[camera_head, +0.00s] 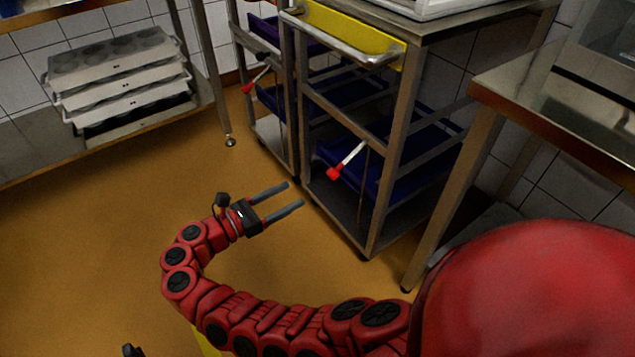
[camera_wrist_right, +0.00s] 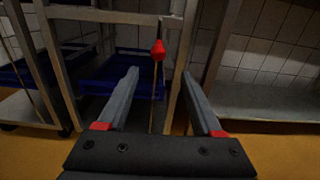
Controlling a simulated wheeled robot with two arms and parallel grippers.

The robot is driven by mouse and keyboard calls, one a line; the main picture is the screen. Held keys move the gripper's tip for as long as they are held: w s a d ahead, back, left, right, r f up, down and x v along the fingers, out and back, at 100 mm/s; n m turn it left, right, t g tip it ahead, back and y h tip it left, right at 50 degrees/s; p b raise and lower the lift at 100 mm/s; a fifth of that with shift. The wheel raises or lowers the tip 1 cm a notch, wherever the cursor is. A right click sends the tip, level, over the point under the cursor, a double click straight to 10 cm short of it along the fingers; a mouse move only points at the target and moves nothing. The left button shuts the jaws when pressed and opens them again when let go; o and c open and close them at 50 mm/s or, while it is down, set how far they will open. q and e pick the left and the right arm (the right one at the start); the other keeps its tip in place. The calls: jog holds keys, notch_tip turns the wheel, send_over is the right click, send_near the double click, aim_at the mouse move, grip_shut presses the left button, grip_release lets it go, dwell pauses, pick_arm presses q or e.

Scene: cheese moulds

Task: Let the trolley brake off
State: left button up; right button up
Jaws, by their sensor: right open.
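The nearer trolley (camera_head: 383,155) is a grey metal frame with a yellow panel and a push handle at its top. Its brake lever (camera_head: 350,157) is a pale bar with a red knob (camera_head: 335,173), sticking out from the frame and sloping down to the knob. My right gripper (camera_head: 293,196) is open and empty, left of the lever and apart from it. In the right wrist view the red knob (camera_wrist_right: 158,50) shows beyond and slightly above the gap between the open fingers (camera_wrist_right: 159,74). My left gripper's fingers are not seen.
A second trolley (camera_head: 289,80) with its own red-tipped lever (camera_head: 252,84) stands behind on the left. Blue trays (camera_head: 420,160) sit in the nearer trolley. A steel table (camera_head: 490,95) is close on its right. Stacked moulds (camera_head: 118,65) lie at left. Floor (camera_head: 120,210) between is clear.

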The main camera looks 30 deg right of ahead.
aim_at(339, 170)
jog(key=d, duration=0.5)
jog(key=w+d, duration=0.1)
jog(key=d, duration=0.5)
jog(key=d+b, duration=0.1)
jog(key=d, duration=0.5)
jog(key=shift+w+f, duration=0.1)
jog(key=shift+w, duration=0.2)
grip_shut()
dwell(0.6)
